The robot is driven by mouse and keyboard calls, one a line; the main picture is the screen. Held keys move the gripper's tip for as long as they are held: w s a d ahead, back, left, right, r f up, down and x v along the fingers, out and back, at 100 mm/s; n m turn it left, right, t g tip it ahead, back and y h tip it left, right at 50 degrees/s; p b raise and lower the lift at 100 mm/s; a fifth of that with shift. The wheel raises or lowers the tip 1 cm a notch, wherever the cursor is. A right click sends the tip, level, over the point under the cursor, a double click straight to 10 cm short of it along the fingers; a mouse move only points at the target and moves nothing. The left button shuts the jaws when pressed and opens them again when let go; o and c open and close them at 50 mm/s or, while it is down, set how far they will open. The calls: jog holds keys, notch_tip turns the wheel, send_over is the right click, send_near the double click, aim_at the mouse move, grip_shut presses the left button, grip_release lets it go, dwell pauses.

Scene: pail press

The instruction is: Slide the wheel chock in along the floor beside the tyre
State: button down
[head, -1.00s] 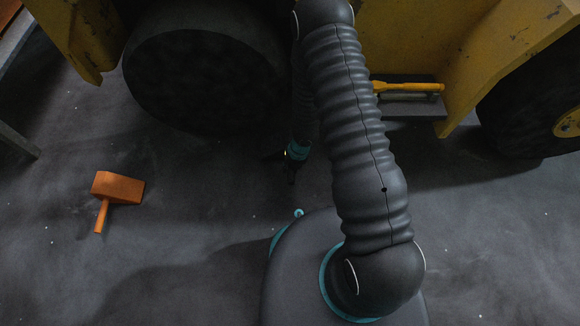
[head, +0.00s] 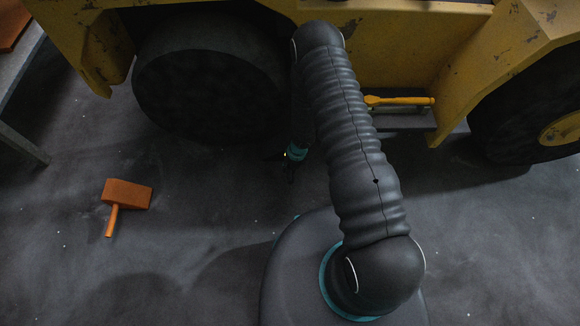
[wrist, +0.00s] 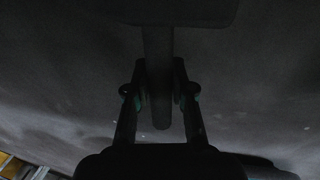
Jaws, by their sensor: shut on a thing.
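My gripper (wrist: 160,95) is shut on the bar-like handle (wrist: 158,65) of a dark wheel chock (wrist: 175,10); the chock's wide block is cut off at the top of the wrist view. In the head view my gripper (head: 290,170) is low over the floor, in front of the tyre (head: 205,90) near its right side. The held chock is too dark and hidden to make out there. The big black tyre stands under the yellow vehicle. I cannot tell whether the chock touches the tyre or floor.
An orange block with a handle (head: 127,194) lies on the floor at left. A grey bench (head: 20,75) stands at far left. A step with a yellow bar (head: 400,100) and another tyre (head: 525,115) are at right. The floor between the orange block and my base is clear.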

jog(key=shift+w+r+p, duration=0.15)
jog(key=shift+w+p, duration=1.3)
jog(key=shift+p, duration=0.4)
jog(key=shift+w+f+b, duration=0.2)
jog(key=shift+w+b, duration=0.1)
jog(key=shift+w, duration=0.05)
jog(key=shift+w+d, duration=0.15)
jog(key=shift+w, duration=2.4)
jog(key=shift+f, duration=0.1)
jog(key=c, duration=0.9)
grip_release()
jog(key=shift+s, duration=0.1)
